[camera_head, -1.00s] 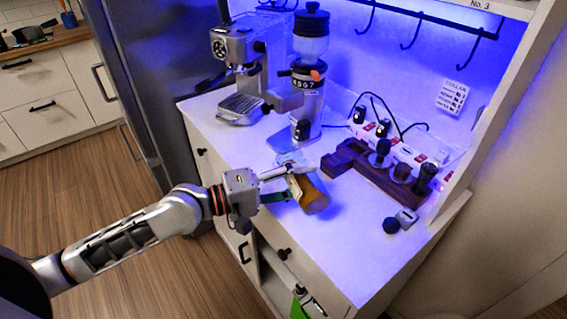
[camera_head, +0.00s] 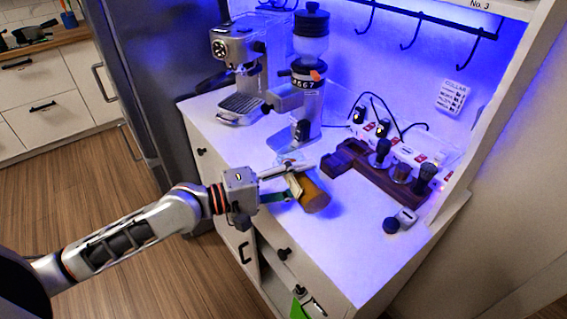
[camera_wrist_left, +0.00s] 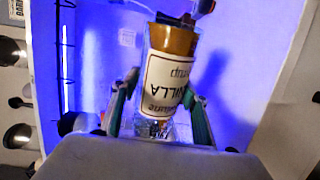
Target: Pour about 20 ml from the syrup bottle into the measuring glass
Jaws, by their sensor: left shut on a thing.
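The syrup bottle (camera_head: 314,196) is amber with a pale label. My left gripper (camera_head: 290,184) is shut around it and holds it over the counter, strongly tilted, with its base toward the lower right and its neck toward the upper left. In the left wrist view the bottle (camera_wrist_left: 170,75) lies between the two fingers (camera_wrist_left: 160,110), its label lettering upside down. A clear glass, seemingly the measuring glass (camera_head: 289,159), shows in part beyond the gripper near the bottle's neck end. Its level and the bottle's mouth cannot be made out. My right gripper is not in view.
An espresso machine (camera_head: 238,62) and a grinder (camera_head: 308,85) stand at the back. A dark wooden holder (camera_head: 372,180) with tools stands right of the bottle. A round black piece (camera_head: 391,225) and a small grey item (camera_head: 407,216) lie at the right. The front counter (camera_head: 355,265) is clear.

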